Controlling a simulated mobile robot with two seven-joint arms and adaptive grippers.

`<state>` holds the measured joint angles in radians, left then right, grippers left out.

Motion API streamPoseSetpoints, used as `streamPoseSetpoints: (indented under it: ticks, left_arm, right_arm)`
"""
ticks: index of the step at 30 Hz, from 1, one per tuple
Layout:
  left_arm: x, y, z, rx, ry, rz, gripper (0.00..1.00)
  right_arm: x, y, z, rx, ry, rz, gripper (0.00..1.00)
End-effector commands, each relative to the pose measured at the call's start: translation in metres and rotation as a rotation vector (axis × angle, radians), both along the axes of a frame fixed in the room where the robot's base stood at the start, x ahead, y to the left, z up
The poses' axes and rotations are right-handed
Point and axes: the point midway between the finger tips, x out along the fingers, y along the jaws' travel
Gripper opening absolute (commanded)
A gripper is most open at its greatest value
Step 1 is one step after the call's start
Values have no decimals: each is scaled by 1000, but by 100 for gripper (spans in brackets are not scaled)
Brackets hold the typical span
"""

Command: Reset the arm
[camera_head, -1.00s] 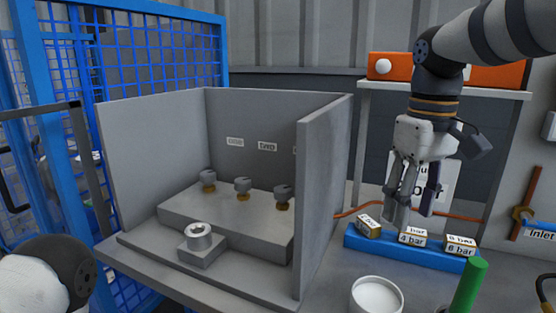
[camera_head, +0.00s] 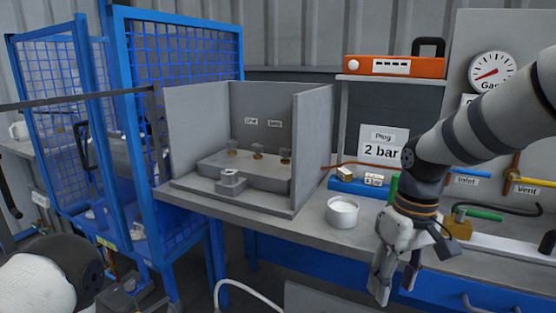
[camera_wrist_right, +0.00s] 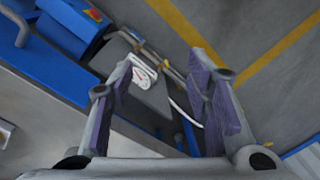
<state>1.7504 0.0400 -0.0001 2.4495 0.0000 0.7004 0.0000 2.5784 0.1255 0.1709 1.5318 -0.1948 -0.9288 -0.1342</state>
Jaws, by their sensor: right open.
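My right gripper (camera_head: 394,284) hangs pointing down in front of the workbench's front edge, low at the right of the head view. Its two fingers are apart, and in the right wrist view (camera_wrist_right: 165,105) the space between the purple finger pads is empty, with the floor beyond. My left arm's rounded dark and white link shows at the lower left of the head view, but its gripper is out of view.
A grey three-walled booth (camera_head: 315,140) stands on the bench (camera_head: 262,215), with several small fittings inside. A blue mesh cage (camera_head: 187,60) stands left.

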Motion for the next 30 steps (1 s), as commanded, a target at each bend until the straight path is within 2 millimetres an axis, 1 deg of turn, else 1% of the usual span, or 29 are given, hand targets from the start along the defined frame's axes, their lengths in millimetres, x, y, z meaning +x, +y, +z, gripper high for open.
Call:
streamPoseSetpoints:
  ticks: [1,2,3,5,6,8,9,11,12,14,15,18,19,21,22,30]
  left_arm:
    - [0,0,-1,0,1,0,33]
    - [0,0,-1,0,1,0,33]
    - [0,0,-1,0,1,0,33]
    - [-1,0,-1,0,2,0,33]
    - [-1,0,0,0,3,0,33]
    - [-1,0,0,0,3,0,33]
    - [-1,0,0,0,3,0,33]
    - [-1,0,0,0,3,0,33]
    - [-1,0,0,0,3,0,33]
    - [-1,0,0,0,2,0,33]
    - [-1,0,0,0,2,0,33]
    - [-1,0,0,0,2,0,33]
    - [-1,0,0,0,2,0,33]
    - [-1,0,0,0,2,0,33]
    - [-1,0,0,0,2,0,33]
    - [-1,0,0,0,2,0,33]
  right_arm:
    - [-14,3,-39,8,31,-13,45]
    - [-22,5,-60,16,39,-24,45]
    - [-36,7,-89,24,52,-39,45]
    - [-62,10,-132,34,69,-68,45]
    - [-84,11,-160,39,83,-92,45]
    - [-122,11,-197,41,100,-130,45]
    - [-150,10,-219,39,112,-157,45]
    - [-195,7,-245,29,129,-199,45]
    - [-226,4,-258,18,138,-226,45]
    - [-269,-2,-270,-3,149,-263,45]
    - [-295,-6,-273,-19,155,-283,45]
    - [-343,-16,-273,-54,159,-317,45]
    - [-352,-18,-272,-63,159,-322,45]
    - [-366,-21,-269,-76,156,-332,45]
    - [-369,-22,-268,-79,155,-334,45]
    - [-371,-23,-268,-80,153,-336,45]
